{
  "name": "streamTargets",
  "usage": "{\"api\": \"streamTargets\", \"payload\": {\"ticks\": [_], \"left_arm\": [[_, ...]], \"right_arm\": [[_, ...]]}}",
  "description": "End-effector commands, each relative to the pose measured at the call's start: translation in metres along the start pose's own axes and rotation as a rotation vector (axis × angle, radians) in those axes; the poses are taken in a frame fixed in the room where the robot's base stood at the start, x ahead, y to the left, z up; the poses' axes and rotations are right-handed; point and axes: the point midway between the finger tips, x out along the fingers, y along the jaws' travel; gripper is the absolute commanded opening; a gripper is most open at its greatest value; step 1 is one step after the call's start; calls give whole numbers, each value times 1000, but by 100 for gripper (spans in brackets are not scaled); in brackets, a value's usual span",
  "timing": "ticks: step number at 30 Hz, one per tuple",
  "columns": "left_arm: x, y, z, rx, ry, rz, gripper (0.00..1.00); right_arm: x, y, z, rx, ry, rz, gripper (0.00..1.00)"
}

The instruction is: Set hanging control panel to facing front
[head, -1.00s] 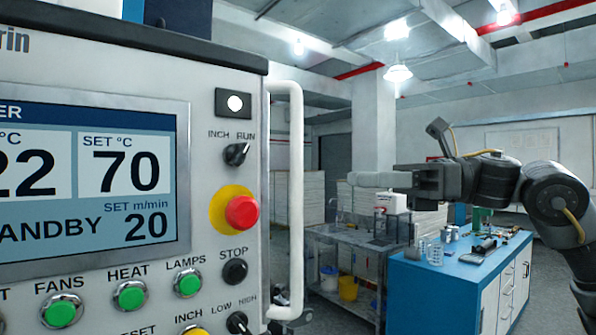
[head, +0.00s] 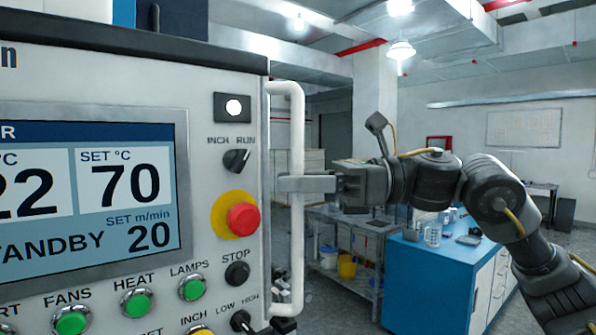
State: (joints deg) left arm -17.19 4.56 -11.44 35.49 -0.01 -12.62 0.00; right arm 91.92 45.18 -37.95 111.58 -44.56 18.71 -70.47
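The hanging control panel (head: 225,75) fills the left of the head view, its light grey face with screen, knobs and buttons turned toward me at a slight angle. A white vertical bar handle (head: 297,130) runs along its right edge. My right gripper (head: 304,184) reaches in from the right at the handle's mid height. One flat grey finger crosses in front of the bar and hides a short part of it. The other finger is hidden, so I cannot tell whether the gripper is closed on the bar. My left gripper is not in view.
A blue-topped bench (head: 408,252) with small items stands behind my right arm. A grey metal table (head: 372,226) with a yellow bucket (head: 347,267) below it stands further back.

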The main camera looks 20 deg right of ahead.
Motion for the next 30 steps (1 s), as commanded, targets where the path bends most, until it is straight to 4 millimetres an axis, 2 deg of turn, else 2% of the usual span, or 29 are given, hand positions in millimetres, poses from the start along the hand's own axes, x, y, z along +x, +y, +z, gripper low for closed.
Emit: {"api": "streamTargets", "payload": {"ticks": [9,17,26,30], "left_arm": [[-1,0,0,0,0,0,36],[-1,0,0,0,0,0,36],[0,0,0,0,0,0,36],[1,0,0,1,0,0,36]], "right_arm": [[2,0,-1,1,0,0,34],[2,0,0,1,0,0,0],[1,0,0,1,0,-1,0],[-6,-1,-1,1,-1,-7,0]]}}
